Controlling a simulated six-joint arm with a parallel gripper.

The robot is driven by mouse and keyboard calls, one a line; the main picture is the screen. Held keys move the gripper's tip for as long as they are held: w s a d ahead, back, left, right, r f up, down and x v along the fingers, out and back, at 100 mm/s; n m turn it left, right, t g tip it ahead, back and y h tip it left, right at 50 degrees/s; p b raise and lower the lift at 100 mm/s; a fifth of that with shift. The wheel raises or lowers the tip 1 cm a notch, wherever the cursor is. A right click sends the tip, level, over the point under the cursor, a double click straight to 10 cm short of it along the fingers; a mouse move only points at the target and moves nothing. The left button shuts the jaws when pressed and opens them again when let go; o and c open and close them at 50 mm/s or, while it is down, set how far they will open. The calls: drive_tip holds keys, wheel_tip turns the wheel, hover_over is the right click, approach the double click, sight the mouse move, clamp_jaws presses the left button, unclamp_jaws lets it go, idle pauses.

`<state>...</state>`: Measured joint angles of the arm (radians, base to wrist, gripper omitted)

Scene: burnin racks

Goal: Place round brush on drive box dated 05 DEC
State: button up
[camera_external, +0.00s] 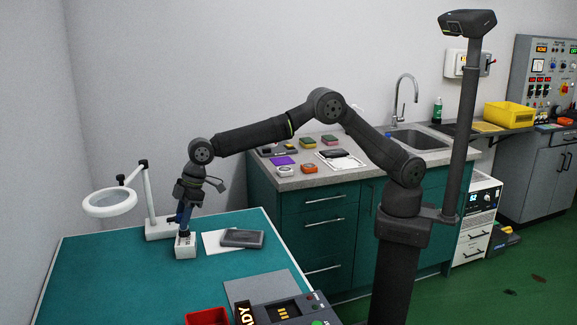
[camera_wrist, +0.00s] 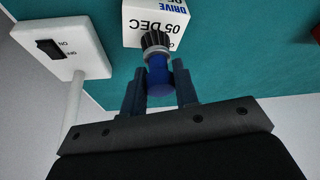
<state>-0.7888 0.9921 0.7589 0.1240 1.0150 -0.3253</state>
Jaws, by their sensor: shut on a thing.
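The round brush (camera_wrist: 158,72) has a blue handle, a grey band and dark bristles. My gripper (camera_wrist: 159,88) is shut on its blue handle in the wrist view, with the bristles pointing away from the jaws. The white drive box (camera_wrist: 172,14) reads "DRIVE" and "05 DEC", and the bristles overlap its face in that view. In the external view my gripper (camera_external: 184,216) points down directly above the white box (camera_external: 185,247) on the teal table. Whether the bristles touch the box is hard to tell.
A white ring lamp (camera_external: 110,203) with its switch base (camera_wrist: 62,47) stands close beside the box. A dark device (camera_external: 242,238) and white paper lie right of it. A grey mat (camera_external: 258,287), red bin (camera_external: 207,317) and control panel are nearer. The table's left side is clear.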

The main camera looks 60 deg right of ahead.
drive_tip(key=shift+f, duration=0.65)
drive_tip(key=shift+f, duration=0.15)
drive_tip(key=o, duration=1)
drive_tip(key=shift+c, duration=0.2)
drive_tip(key=v, duration=1.2)
drive_tip(key=x, duration=1.2)
drive_tip(key=shift+r, duration=2.05)
